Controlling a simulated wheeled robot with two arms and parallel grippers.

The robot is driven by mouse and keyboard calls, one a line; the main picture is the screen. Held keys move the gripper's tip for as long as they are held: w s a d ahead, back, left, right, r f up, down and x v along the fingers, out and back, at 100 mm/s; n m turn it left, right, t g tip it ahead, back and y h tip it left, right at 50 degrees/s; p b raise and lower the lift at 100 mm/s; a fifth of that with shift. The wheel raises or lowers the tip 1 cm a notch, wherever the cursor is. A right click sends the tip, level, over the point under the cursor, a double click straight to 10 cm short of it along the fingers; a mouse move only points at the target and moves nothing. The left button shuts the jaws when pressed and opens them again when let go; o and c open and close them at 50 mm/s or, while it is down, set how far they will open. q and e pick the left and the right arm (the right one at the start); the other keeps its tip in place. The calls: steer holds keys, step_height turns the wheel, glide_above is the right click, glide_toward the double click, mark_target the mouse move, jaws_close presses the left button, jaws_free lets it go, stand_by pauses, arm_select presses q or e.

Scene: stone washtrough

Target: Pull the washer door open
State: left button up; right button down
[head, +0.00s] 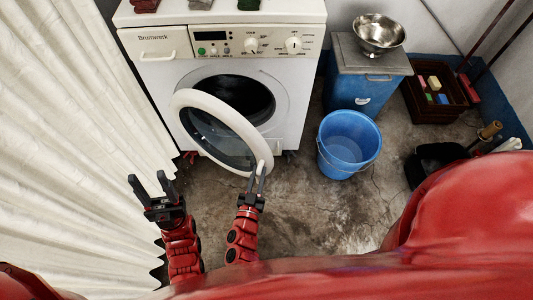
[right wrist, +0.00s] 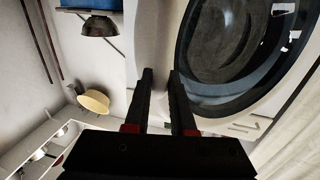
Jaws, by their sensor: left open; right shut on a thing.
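The white washer (head: 285,75) stands at the top middle of the head view. Its round door (head: 183,105) has a white rim and dark glass, and it stands partly open, swung out towards me, with the dark drum opening (head: 240,100) visible behind it. My right gripper (head: 257,180) is shut on the door's rim at its lower right edge. In the right wrist view, the fingers (right wrist: 160,90) reach up to the white rim of the door (right wrist: 150,45). My left gripper (head: 152,185) is open and empty, left of the right one and below the door.
A blue bucket (head: 347,145) stands on the floor right of the washer. Behind it is a blue bin (head: 358,90) with a metal bowl (head: 378,33) on top. A dark crate (head: 436,108) stands further right. A white curtain (head: 60,150) hangs along the left.

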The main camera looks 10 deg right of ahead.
steer(key=s+a, duration=0.2)
steer(key=a, duration=0.1)
steer(key=s+a, duration=0.1)
steer(key=shift+a, duration=0.4)
steer(key=shift+s+d, duration=0.1)
steer(key=c, duration=0.9)
jaws_free()
steer(key=shift+f, duration=0.1)
steer(key=shift+o, duration=0.7)
steer(key=shift+w+a, duration=0.2)
steer(key=shift+w, duration=0.1)
steer(key=shift+s+d, duration=0.1)
steer(key=shift+s, duration=0.05)
